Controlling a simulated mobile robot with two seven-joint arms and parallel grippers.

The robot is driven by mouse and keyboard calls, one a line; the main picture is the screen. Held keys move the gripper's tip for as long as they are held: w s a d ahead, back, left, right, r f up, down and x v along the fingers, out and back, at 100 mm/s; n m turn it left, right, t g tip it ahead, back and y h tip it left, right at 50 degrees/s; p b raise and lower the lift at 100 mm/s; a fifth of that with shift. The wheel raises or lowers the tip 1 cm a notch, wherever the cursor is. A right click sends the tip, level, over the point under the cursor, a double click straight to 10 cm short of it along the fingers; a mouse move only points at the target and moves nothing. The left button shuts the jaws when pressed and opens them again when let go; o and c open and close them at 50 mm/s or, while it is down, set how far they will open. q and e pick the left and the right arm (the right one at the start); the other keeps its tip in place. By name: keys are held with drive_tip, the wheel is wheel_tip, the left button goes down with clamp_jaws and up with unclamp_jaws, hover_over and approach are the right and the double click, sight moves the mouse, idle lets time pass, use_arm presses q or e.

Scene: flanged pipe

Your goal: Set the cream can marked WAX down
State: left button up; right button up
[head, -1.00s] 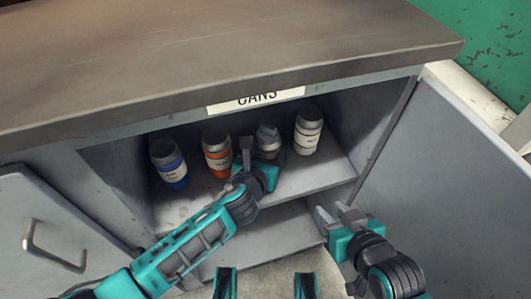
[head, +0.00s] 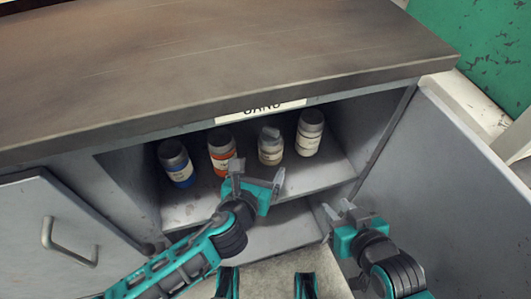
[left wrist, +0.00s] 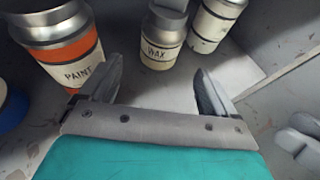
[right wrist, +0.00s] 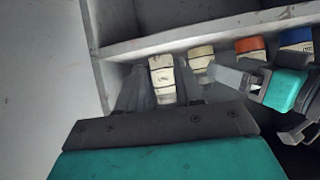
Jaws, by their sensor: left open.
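The cream can marked WAX (head: 270,150) stands upright on the cabinet shelf, between the orange-banded can and another cream can. It also shows in the left wrist view (left wrist: 163,42), with its label readable. My left gripper (head: 257,176) is open and empty, in front of the WAX can and apart from it. In the left wrist view the can stands beyond its two spread fingers. My right gripper (head: 338,209) is open and empty, outside the cabinet at the right, below the shelf.
On the shelf stand a blue-banded can (head: 177,163), an orange-banded can marked PAINT (head: 221,152) and a cream can (head: 309,132). The worktop (head: 220,55) overhangs the opening. Open doors flank it at left (head: 60,220) and right (head: 450,180).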

use_arm(q)
drive_tip(key=v, duration=0.4)
drive_tip(key=shift+s+p, duration=0.15)
drive_tip(key=shift+p, duration=0.25)
